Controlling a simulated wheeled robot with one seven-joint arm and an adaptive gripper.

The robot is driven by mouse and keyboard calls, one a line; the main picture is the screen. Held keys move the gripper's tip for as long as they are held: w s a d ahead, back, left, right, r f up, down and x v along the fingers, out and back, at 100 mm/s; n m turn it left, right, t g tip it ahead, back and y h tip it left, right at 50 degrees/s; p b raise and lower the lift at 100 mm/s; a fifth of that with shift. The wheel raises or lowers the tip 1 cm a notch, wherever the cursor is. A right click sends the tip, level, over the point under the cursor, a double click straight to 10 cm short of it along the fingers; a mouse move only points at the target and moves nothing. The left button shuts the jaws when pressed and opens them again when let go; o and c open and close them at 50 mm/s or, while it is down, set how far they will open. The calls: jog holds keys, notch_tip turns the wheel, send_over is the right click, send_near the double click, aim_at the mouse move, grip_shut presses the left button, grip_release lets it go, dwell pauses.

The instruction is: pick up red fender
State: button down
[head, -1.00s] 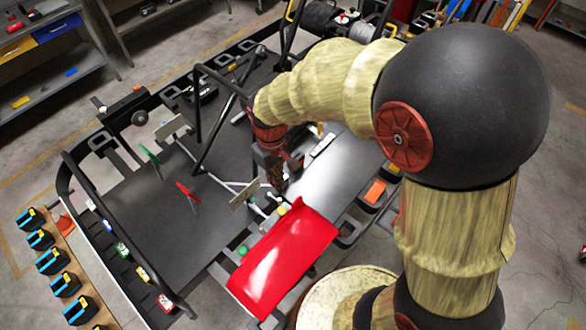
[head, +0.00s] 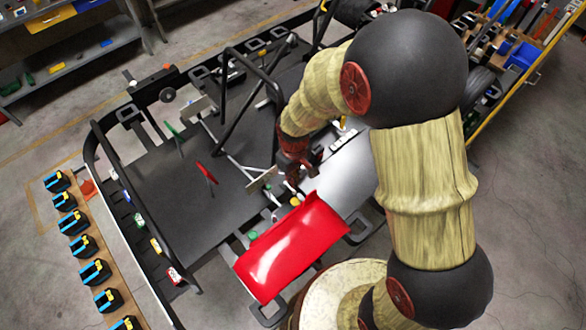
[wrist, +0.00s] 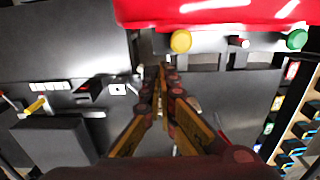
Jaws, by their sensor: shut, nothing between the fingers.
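The red fender (head: 292,248) is a glossy, curved red panel at the near side of the kart stand, lower middle of the head view. In the wrist view the red fender (wrist: 215,10) fills the top edge, beyond my fingertips. My gripper (head: 300,190) is just behind the fender's far end in the head view, apart from it as far as I can see. In the wrist view my gripper (wrist: 165,72) has its fingertips together with nothing between them, short of the fender's edge.
A yellow knob (wrist: 181,41) and a green knob (wrist: 296,40) stand along the fender's edge. The black kart floor (head: 170,205) has upright pedals and a black tube frame (head: 240,105). A wooden strip with several black and blue items (head: 85,245) lies at left.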

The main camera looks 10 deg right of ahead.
jog(key=s+d, duration=0.2)
jog(key=shift+s+r+p, duration=0.35)
jog(key=shift+s+p, duration=0.05)
jog(key=shift+f, duration=0.15)
jog(key=shift+s+d, duration=0.1)
jog(key=shift+s, duration=0.05)
jog(key=shift+s+d, duration=0.5)
jog(key=shift+s, duration=0.3)
jog(key=shift+w+a+b, duration=0.15)
jog(key=shift+w+b, duration=0.1)
jog(key=shift+b, duration=0.05)
jog(key=w+a+r+b, duration=0.1)
jog(key=w+a+r, duration=0.1)
jog(key=r, duration=0.8)
jog(key=shift+w+b, duration=0.4)
jog(key=shift+w, duration=0.15)
